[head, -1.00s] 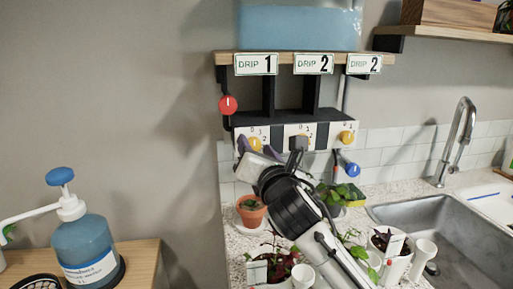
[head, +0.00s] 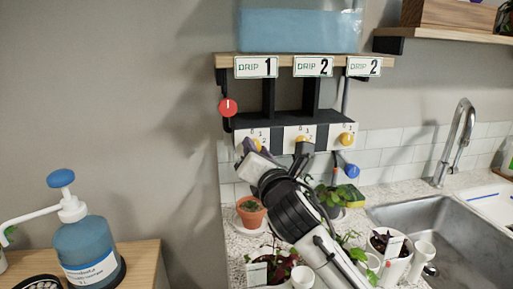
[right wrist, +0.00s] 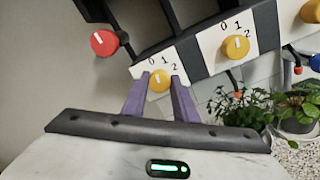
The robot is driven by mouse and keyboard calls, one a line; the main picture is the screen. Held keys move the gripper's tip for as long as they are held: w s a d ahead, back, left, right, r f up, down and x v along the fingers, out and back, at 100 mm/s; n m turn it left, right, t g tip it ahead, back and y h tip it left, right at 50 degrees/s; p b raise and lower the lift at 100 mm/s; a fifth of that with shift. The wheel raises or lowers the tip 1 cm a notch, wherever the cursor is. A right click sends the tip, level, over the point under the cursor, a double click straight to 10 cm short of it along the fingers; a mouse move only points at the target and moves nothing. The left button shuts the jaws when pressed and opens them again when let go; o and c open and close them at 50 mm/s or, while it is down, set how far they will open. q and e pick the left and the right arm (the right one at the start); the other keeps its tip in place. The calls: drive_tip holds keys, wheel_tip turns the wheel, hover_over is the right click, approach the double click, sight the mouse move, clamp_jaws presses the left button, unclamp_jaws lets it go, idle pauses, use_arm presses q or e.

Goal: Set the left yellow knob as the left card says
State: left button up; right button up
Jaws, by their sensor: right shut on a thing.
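The left card (head: 256,66) reads DRIP 1. The left yellow knob (right wrist: 159,82) sits on the white dial panel, with numbers 0, 1, 2 around its upper side. My right gripper (right wrist: 160,92) has its two purple fingers shut on this knob, one at each side. In the head view the gripper (head: 252,147) covers most of the knob. A pale mark shows on the knob, but its exact setting is hard to read. The middle yellow knob (right wrist: 236,46) and the right yellow knob (head: 347,139) are untouched. My left gripper is not in view.
A red knob (head: 228,107) is left of the panel and a blue knob (head: 351,171) below right. A blue water tank (head: 298,28) stands on the shelf above. Potted plants (head: 251,211) crowd the counter under my right arm, beside the sink (head: 445,235).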

drive_tip(key=shift+f+m+p, duration=0.1)
drive_tip(key=shift+m+p, duration=0.8)
drive_tip(key=shift+m, duration=2.2)
drive_tip(key=o, duration=1.1)
drive_tip(key=shift+c, duration=0.2)
drive_tip(key=shift+s, duration=0.1)
drive_tip(key=b+v, duration=0.1)
drive_tip(key=v, duration=0.9)
